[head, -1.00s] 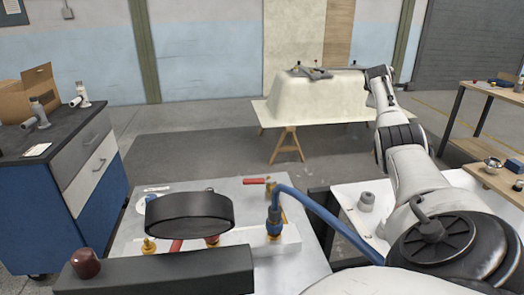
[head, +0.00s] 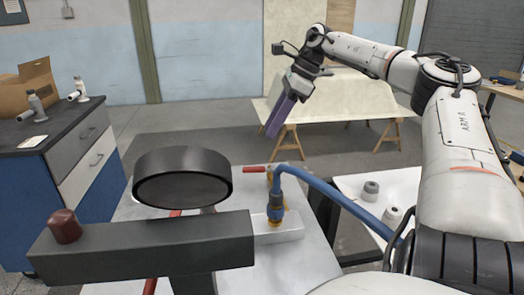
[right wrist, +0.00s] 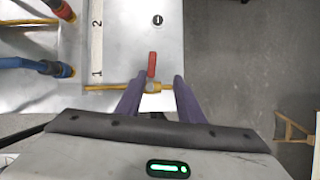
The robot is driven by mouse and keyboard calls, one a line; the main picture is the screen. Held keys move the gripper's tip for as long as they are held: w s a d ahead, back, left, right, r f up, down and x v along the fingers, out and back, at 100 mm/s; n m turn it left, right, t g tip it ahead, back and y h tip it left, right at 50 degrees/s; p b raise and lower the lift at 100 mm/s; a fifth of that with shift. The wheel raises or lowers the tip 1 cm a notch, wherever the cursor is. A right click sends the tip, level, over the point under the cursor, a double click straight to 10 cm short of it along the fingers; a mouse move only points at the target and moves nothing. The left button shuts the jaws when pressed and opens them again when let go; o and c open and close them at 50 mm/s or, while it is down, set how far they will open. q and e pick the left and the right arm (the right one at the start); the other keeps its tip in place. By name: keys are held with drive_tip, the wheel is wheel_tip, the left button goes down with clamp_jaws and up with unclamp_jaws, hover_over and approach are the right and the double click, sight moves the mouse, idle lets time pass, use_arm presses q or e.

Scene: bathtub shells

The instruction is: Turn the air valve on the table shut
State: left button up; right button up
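The air valve has a red lever (head: 255,170) and a brass body (right wrist: 152,88). In the head view it sits towards the table's far edge, with its body partly behind a blue hose. In the right wrist view the red lever (right wrist: 151,65) lies across the line of the brass pipe. My right gripper (head: 272,132) points down above the far side of the table, apart from the valve. Its purple fingers are spread, and in the right wrist view (right wrist: 156,84) the brass body shows between them. Nothing is held. My left gripper is out of view.
A blue hose (head: 325,200) arches right from a brass fitting beside the valve. A black disc (head: 182,178) and a dark bar (head: 150,248) with a red knob (head: 64,226) block the near left. A pale tub form (head: 345,95) stands behind on trestles.

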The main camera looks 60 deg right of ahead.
sight(258, 167)
drive_tip(key=shift+g, duration=0.5)
drive_tip(key=x, duration=0.3)
drive_tip(key=s+x, duration=0.1)
drive_tip(key=x, duration=0.7)
drive_tip(key=shift+s+a+f, duration=0.15)
drive_tip(key=shift+s+f, duration=0.1)
drive_tip(key=shift+c, duration=0.4)
